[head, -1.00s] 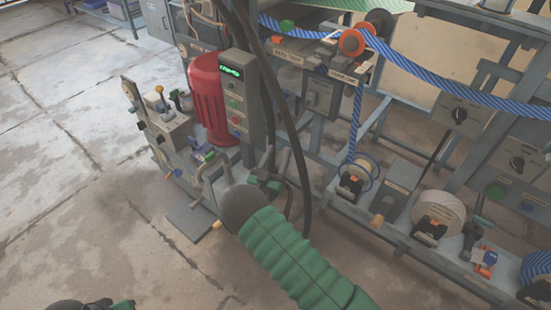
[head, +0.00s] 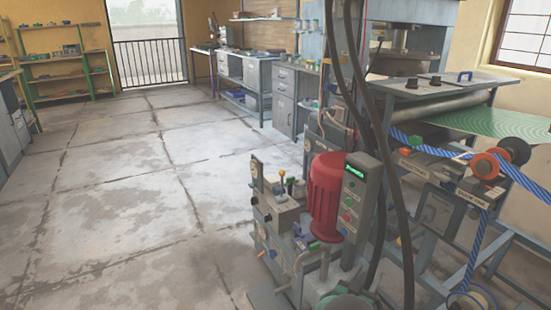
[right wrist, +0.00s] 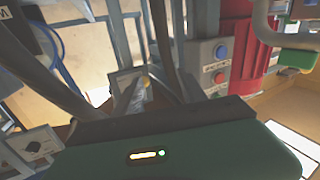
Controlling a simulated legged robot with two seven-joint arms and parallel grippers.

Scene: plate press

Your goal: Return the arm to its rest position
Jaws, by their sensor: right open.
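My right arm and gripper (head: 342,299) show only as a small green and grey piece at the bottom edge of the head view, just below the red motor (head: 326,196). The right gripper is open; I see nothing held in it. In the right wrist view, the green housing with a small lit strip fills the bottom, and the fingertips cannot be made out. The red motor also shows there (right wrist: 254,50), beside a grey panel with blue and red buttons (right wrist: 221,66). My left gripper is not in view.
The control box (head: 354,202) stands beside the motor, with dark hoses (head: 396,150) hanging close to it. A blue striped rope (head: 430,149) runs over an orange roller (head: 484,166) at the right. The floor (head: 140,220) at the left is clear.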

